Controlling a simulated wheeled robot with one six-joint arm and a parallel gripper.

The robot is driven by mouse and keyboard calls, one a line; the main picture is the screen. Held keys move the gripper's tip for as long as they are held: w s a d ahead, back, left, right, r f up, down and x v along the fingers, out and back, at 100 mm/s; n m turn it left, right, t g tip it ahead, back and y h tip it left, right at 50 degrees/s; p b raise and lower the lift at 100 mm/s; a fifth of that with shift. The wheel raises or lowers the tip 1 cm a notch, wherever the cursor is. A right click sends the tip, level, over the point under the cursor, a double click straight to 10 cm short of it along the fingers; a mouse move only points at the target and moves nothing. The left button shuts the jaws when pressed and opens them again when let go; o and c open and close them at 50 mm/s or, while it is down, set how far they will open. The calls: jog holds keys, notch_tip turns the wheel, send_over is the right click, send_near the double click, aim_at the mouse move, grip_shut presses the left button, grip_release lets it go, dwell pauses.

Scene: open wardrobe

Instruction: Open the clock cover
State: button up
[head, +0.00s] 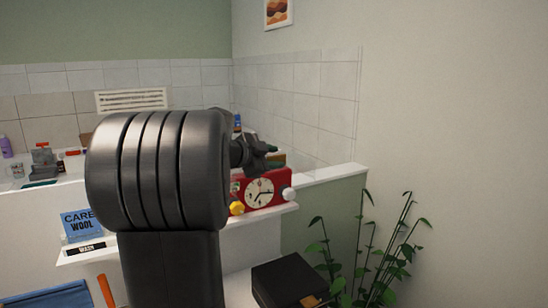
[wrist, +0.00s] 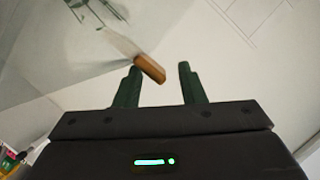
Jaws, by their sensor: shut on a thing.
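The red clock (head: 281,197) with a round white dial stands on a white ledge in the head view. It has a yellow knob at its left and a white knob at its right. My gripper (head: 268,150) is just above the clock, partly behind my own dark arm link. I cannot make out the clock's cover.
Several bottles and small things lie on the counter behind. A black box (head: 287,279) and a plant (head: 363,250) are lower right. The tiled wall is behind.

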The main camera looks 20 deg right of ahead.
jog(key=shift+w+a+f, duration=0.15)
jog(key=shift+a+f, duration=0.05)
jog(key=shift+a, duration=0.05)
jog(key=b+v, duration=0.2)
jog(key=v, duration=1.1)
jog(key=shift+s+r, duration=0.3)
jog(key=x, duration=0.3)
jog(key=p+x, duration=0.1)
jog(key=x, duration=0.7)
jog(key=shift+w+a+p, duration=0.15)
jog(key=shift+w+p, duration=0.15)
jog(key=shift+f, duration=0.2)
